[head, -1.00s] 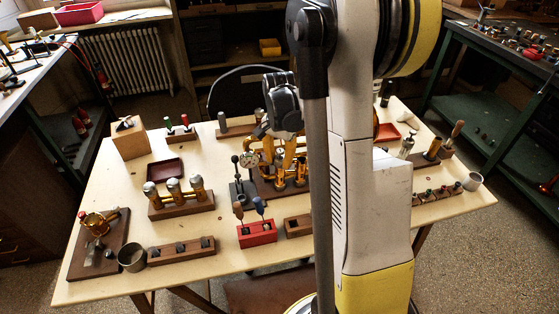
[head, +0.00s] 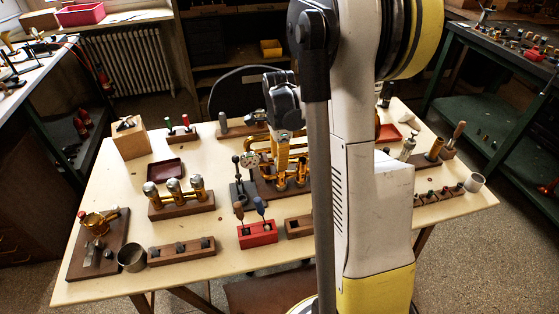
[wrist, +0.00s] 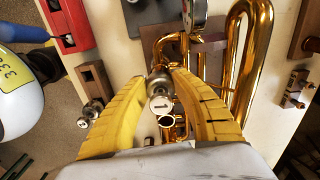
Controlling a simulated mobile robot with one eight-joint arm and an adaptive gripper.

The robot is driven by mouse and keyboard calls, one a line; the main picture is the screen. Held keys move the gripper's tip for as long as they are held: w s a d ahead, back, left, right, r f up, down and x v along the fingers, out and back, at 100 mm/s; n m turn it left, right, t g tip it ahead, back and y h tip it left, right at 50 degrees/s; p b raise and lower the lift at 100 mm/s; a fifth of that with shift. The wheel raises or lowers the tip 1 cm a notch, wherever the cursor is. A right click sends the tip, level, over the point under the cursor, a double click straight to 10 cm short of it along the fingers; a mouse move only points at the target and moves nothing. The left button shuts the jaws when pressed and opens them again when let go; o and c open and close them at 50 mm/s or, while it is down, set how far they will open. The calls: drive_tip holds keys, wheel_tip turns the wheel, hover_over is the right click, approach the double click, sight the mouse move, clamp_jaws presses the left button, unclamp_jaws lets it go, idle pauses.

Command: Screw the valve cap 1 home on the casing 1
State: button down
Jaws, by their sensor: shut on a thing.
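The valve cap 1 (wrist: 161,103) is a silver cap with a white disc marked "1", seen in the wrist view between my yellow fingers. My gripper (wrist: 164,77) is shut on it. In the head view my gripper (head: 291,165) points down over the brass horn's upright valve casings (head: 302,172). In the wrist view an open brass casing mouth (wrist: 167,122) shows just below the cap in the picture. The casing under the cap is hidden, so I cannot tell whether the cap touches casing 1 or how it is seated.
A red block (head: 257,233) holding screwdrivers and a wooden block (head: 298,227) are in front. A block with silver-capped brass cylinders (head: 181,207) is at left.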

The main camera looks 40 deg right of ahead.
drive_tip(key=m, duration=0.4)
drive_tip(key=shift+w+m, duration=0.1)
drive_tip(key=shift+m, duration=0.5)
drive_tip(key=m, duration=0.3)
drive_tip(key=shift+d, duration=0.15)
drive_tip(key=shift+m+b, duration=0.3)
drive_tip(key=shift+m, duration=0.8)
